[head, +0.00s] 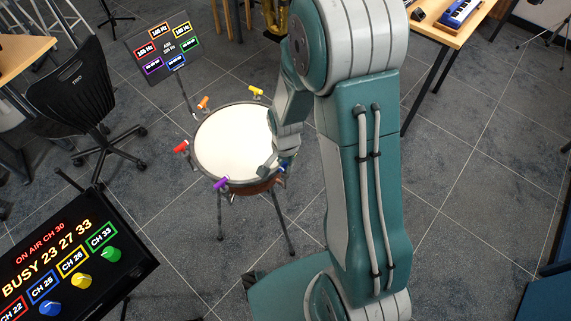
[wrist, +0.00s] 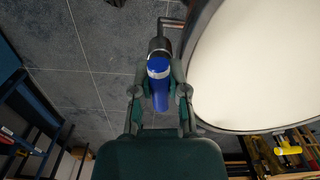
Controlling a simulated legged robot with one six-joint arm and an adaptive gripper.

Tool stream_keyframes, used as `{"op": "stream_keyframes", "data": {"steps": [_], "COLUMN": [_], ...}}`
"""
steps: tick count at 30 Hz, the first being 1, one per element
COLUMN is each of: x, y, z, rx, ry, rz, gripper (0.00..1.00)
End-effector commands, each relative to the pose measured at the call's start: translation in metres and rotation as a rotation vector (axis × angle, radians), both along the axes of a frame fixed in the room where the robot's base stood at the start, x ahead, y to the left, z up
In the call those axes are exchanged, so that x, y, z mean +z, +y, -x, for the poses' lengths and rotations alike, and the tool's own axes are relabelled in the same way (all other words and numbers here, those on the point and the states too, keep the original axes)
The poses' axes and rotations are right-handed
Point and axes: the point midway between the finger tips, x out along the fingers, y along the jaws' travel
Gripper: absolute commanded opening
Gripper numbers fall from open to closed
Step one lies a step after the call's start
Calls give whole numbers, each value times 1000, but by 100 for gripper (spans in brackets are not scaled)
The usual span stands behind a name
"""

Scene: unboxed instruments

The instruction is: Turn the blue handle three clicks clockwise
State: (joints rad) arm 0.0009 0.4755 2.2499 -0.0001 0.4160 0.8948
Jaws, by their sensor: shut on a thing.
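The blue handle (wrist: 158,85) shows in the wrist view, upright in the picture, on a dark rod beside the drum rim. My gripper (wrist: 160,98) has one finger on each side of it and is shut on it. In the head view the blue handle (head: 283,168) is a small blue patch at the drum's right edge, mostly hidden by my gripper (head: 276,168). The drum (head: 230,145) has a white head and stands on thin legs. Its other handles are red (head: 181,147), orange (head: 203,103), yellow (head: 256,91) and purple (head: 221,183).
A screen on a stand (head: 165,47) with coloured Hz boxes is behind the drum. A panel (head: 70,262) with coloured knobs is at the lower left. A black chair (head: 80,90) stands left. A wooden table (head: 450,25) is at the upper right. Floor right of my arm is clear.

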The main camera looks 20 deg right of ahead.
Motion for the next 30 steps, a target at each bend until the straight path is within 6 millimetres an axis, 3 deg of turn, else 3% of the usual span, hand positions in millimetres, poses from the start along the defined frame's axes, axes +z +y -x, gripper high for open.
{"op": "stream_keyframes", "data": {"steps": [3,4,6,19,23,30], "x": [-1,-1,0,5,22,71], "y": [1,1,1,0,1,1], "z": [1,1,1,0,-1,-2], "rx": [1,1,1,1,1,2], "ry": [3,3,2,-1,-6,-6], "rz": [0,0,-1,0,1,1], "gripper": [0,33,55,55,55,55]}}
